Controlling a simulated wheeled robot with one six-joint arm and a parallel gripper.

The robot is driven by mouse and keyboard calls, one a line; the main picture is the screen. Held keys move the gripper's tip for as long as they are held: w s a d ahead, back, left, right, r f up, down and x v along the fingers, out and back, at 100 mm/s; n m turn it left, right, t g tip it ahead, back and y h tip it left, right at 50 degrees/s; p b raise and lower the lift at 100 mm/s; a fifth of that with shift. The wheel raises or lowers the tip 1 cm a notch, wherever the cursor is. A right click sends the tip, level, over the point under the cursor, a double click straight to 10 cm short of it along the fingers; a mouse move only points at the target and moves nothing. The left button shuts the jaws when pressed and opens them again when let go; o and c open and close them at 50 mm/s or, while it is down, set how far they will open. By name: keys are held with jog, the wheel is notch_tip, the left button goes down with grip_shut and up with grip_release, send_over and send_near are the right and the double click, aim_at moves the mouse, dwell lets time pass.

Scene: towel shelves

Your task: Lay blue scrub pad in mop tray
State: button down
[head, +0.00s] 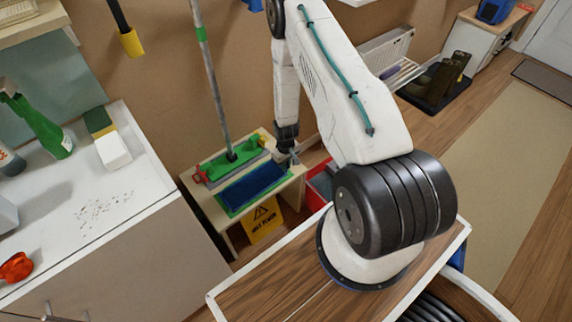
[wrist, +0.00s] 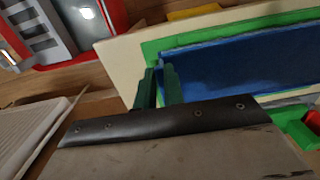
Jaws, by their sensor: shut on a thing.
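The blue scrub pad (head: 255,185) lies flat inside the green rim of the mop tray (head: 226,205) on a low wooden stand. In the wrist view the pad (wrist: 235,65) fills the upper right, with the green rim (wrist: 155,48) around its edge. My gripper (head: 287,150) is low at the stand's back right corner. In the wrist view its two dark green fingers (wrist: 159,88) are close together at the pad's near left end, shut on its edge. The exact contact is mostly hidden.
A mop (head: 215,85) stands upright in a green holder behind the tray. A yellow wet-floor sign (head: 263,220) is at the stand's front. A red bin (head: 319,190) stands to its right. A white counter (head: 95,215) with bottles is at left.

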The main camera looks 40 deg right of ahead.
jog(key=shift+f, duration=0.1)
jog(key=c, duration=1.4)
grip_release()
jog(key=shift+c, duration=0.2)
notch_tip(320, 180, up, 8)
jog(key=shift+w+f, duration=0.1)
